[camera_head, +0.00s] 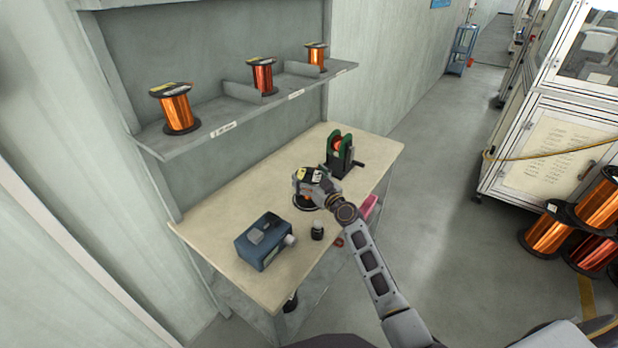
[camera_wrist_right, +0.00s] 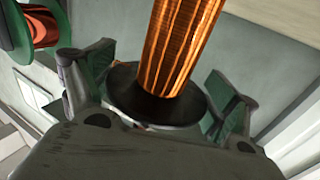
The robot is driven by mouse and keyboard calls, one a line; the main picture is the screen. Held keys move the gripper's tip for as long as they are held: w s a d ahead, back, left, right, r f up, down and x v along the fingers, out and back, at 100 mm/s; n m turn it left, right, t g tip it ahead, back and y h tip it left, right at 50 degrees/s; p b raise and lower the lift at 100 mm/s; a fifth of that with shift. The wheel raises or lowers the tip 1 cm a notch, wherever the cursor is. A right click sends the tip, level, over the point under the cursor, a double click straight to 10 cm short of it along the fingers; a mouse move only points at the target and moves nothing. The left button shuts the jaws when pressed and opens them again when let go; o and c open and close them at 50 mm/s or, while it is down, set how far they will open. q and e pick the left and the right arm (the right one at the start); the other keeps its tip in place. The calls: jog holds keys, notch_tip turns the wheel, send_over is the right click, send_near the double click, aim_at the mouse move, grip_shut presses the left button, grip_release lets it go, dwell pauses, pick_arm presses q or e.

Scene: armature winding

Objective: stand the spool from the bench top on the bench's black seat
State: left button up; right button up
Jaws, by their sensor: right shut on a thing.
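The spool of copper wire (camera_head: 301,201) is at the right half of the bench top, mostly hidden by my right gripper (camera_head: 314,184). Its yellow-labelled black flange faces up. In the right wrist view, the copper winding (camera_wrist_right: 182,42) and near black flange (camera_wrist_right: 150,98) sit between the two green-padded fingers. My right gripper is shut on the spool, which looks upright. I cannot tell whether its lower flange touches the bench. A small black round piece (camera_head: 317,230) stands just in front; I cannot tell whether it is the seat. My left gripper is out of view.
A green winder (camera_head: 341,152) stands behind the spool. A blue box-shaped device (camera_head: 264,242) stands at the front left of the bench top (camera_head: 222,220). Three spools stand on the shelf (camera_head: 208,128) above. A pink bin (camera_head: 370,206) is by the bench's right edge.

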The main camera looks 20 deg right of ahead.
jog(key=shift+f+b, duration=0.3)
jog(key=shift+b, duration=0.1)
jog(key=o, duration=1)
jog(key=shift+f, duration=0.1)
jog(key=shift+s, duration=0.1)
jog(key=shift+v, duration=5.9)
jog(key=shift+d, duration=0.1)
